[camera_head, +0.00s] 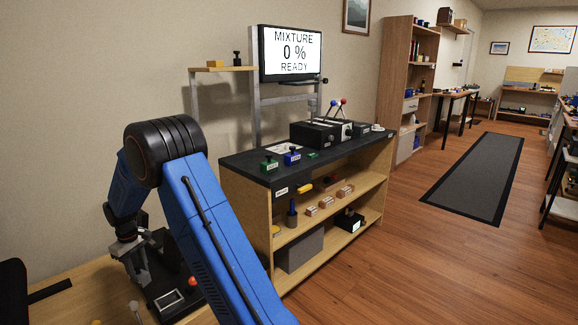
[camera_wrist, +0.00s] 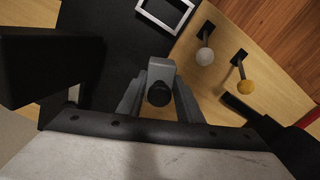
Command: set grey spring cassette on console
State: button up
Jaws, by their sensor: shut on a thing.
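My gripper (camera_head: 132,262) is at the lower left in the head view, low over a black-based unit (camera_head: 178,300) on a wooden bench. In the wrist view my gripper (camera_wrist: 160,98) is shut on a grey block with a round black knob, which looks like the grey spring cassette (camera_wrist: 162,69). The cassette sits between both fingers. Its underside is hidden, so I cannot tell whether it touches the black surface. A black-topped console (camera_head: 238,163) stands at the middle, with a dark lever box and small green and blue blocks on it.
The black unit has a white rectangular frame (camera_wrist: 165,12). White-knobbed (camera_wrist: 205,56) and yellow-knobbed (camera_wrist: 245,87) levers stand beside it. A red knob (camera_head: 193,281) is near my arm. A screen (camera_head: 290,53) reads "MIXTURE 0 % READY". Open floor lies to the right.

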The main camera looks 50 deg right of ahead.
aim_at(242, 159)
jog(key=k+l+z, duration=0.1)
jog(key=l+z, duration=0.2)
jog(key=i+l+u, duration=0.1)
jog(key=l, duration=0.2)
jog(key=i+l, duration=0.2)
jog(key=i+l+u, duration=0.15)
jog(key=l, duration=0.25)
